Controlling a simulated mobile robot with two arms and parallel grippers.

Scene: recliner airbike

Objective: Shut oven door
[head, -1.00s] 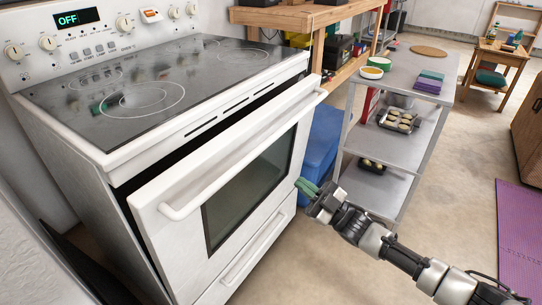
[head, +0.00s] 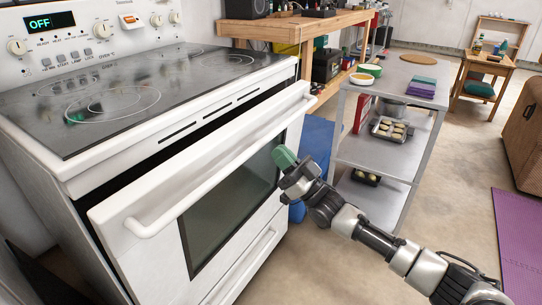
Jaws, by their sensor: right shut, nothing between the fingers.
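The white oven (head: 85,176) stands at the left with its door (head: 150,258) tilted partly open. A dark gap shows between the door's top edge and the oven body. A white bar handle (head: 230,165) runs along the top of the door. My right gripper (head: 284,158) has green fingertips, is shut and empty, and is at the right part of the door front, below the handle. Whether it touches the door I cannot tell. My left gripper is not in view.
A grey metal shelf cart (head: 390,142) with bowls, cloths and a tray stands just right of the oven. A wooden workbench (head: 300,28) is behind. A blue object (head: 318,140) sits between oven and cart. Open floor lies at the right, with a purple mat (head: 518,235).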

